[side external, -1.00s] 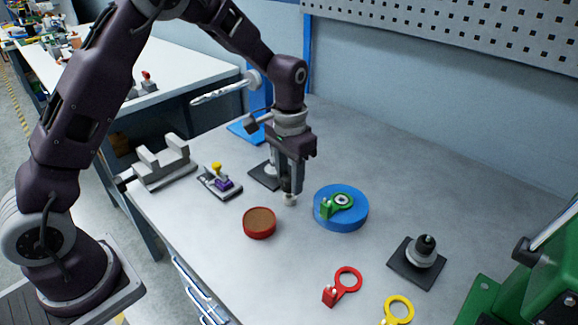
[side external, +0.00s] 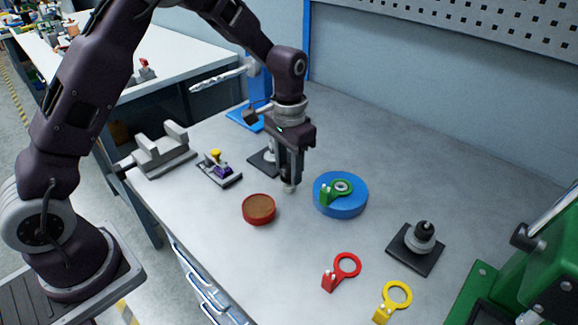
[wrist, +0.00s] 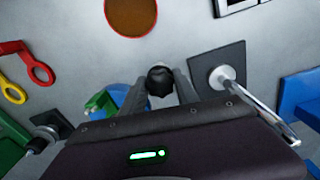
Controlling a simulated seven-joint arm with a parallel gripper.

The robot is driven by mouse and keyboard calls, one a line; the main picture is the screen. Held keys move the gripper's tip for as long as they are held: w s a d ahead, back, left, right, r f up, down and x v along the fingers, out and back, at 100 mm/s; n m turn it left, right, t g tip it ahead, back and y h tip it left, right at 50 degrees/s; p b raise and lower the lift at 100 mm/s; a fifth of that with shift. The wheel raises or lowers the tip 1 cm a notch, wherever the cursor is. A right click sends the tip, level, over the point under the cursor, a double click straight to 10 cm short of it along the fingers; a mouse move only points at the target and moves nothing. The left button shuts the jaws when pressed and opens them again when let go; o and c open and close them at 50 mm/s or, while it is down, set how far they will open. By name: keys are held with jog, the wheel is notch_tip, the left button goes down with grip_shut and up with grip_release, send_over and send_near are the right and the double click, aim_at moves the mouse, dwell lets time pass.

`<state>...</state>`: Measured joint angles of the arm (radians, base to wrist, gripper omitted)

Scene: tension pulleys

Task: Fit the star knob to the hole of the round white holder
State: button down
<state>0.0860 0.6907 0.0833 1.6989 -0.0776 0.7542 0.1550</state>
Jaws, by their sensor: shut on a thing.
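My gripper (side external: 290,182) is upright and shut on a dark, rounded knob (wrist: 160,80), which sits between the two fingers in the wrist view. A white ring-shaped holder (side external: 342,187) with a darker centre sits in a green ring bracket (side external: 326,196) on a blue disc (side external: 341,210). The gripper is apart from it, to its left. Whether the knob's lower end touches the table cannot be told. In the wrist view a finger partly hides the blue disc.
A red-rimmed round dish (side external: 258,209) stands left of the gripper. A black plate with a grey round part (side external: 422,238), a red ring bracket (side external: 346,265) and a yellow one (side external: 397,296) lie to the right and front. A post on a dark plate (wrist: 222,75) stands close by.

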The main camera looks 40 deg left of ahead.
jog(key=shift+f, duration=0.1)
dwell(0.6)
jog(key=shift+f, duration=0.7)
jog(key=c, duration=0.8)
grip_release()
jog(key=shift+c, duration=0.2)
jog(key=shift+r, duration=0.1)
notch_tip(320, 180, up, 7)
jog(key=shift+f, duration=0.1)
